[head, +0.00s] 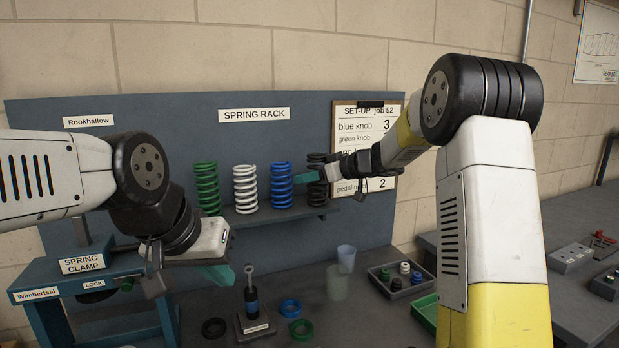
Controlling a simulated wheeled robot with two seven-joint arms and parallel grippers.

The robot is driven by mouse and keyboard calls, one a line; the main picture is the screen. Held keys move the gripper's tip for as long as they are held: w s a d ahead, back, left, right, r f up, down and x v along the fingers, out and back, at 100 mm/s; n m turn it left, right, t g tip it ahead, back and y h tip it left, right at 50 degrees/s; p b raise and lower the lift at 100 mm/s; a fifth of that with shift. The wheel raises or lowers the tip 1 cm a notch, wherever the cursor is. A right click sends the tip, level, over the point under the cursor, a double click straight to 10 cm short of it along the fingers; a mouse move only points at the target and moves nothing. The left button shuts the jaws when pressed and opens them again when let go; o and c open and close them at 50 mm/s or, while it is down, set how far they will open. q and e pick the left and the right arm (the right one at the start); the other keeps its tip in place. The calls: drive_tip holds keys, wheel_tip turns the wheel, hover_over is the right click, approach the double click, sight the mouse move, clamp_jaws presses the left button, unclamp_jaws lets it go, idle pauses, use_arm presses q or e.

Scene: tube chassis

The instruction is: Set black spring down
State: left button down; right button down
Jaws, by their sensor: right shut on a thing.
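The black spring (317,190) stands upright at the right end of the shelf on the blue-grey spring rack, beside the blue spring (281,186). My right gripper (312,177) reaches in from the right and is shut on the black spring. Its teal fingertips cross the upper middle of the coils and hide part of them. The spring's foot appears to be at shelf level; I cannot tell whether it touches. My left gripper (217,273) hangs low at the left, in front of the rack, away from the springs. Its fingers overlap in this view, so their gap is unclear.
Green (207,189) and white (245,189) springs stand left on the shelf (262,217). A spring clamp bench (75,284) is at left. Below are a post stand (252,318), loose rings, a translucent cup (346,258) and a grey tray (400,291) of knobs.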

drive_tip(key=shift+f, duration=0.1)
drive_tip(key=c, duration=0.9)
unclamp_jaws()
